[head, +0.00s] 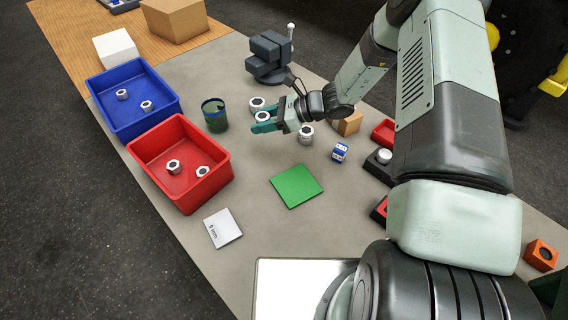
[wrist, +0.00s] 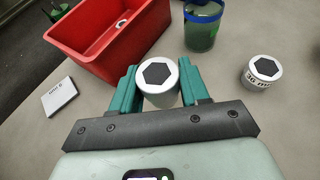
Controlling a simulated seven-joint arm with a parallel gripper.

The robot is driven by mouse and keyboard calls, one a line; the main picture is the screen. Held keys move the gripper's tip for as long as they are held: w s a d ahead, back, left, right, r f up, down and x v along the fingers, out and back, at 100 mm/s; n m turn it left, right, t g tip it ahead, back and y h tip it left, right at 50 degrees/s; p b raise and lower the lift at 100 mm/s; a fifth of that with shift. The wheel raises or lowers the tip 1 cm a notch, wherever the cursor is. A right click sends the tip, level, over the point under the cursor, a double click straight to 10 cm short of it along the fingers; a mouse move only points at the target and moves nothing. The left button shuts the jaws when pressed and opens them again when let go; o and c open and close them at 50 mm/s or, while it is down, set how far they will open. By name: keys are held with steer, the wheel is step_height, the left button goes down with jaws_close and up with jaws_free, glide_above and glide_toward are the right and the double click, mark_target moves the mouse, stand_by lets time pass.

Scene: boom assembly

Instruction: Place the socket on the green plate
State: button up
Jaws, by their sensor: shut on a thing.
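The green plate (head: 297,186) lies flat and bare on the grey table in the head view; it is not in the wrist view. My gripper (head: 264,122) is to the upper left of the plate, apart from it. In the wrist view its green fingers (wrist: 158,88) are shut on a white round socket (wrist: 158,92) with a dark hexagonal opening facing up. Whether the socket touches the table is hard to tell. Another socket, marked 36 mm, (wrist: 262,76) stands to the right of my fingers. A further socket (head: 306,134) stands nearer the plate.
A red bin (head: 208,193) and a blue bin (head: 104,79) hold nuts at the left. A blue-and-white block (head: 340,151) and a white card (head: 222,228) flank the plate. Bare table surrounds the plate.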

steer(key=s+d+r+g, duration=0.1)
steer(key=s+d+r, duration=0.1)
steer(key=s+d, duration=0.85)
glide_above(296, 184)
steer(key=shift+n, duration=0.3)
step_height(296, 184, down, 5)
steer(key=shift+s+f, duration=0.1)
steer(key=shift+f, duration=2.6)
steer(key=o, duration=1.2)
steer(key=shift+f, duration=0.1)
steer(key=shift+c, duration=0.2)
steer(key=shift+d+r, duration=0.1)
steer(key=shift+r, duration=0.1)
steer(key=v, duration=1.2)
steer(key=shift+f, duration=0.2)
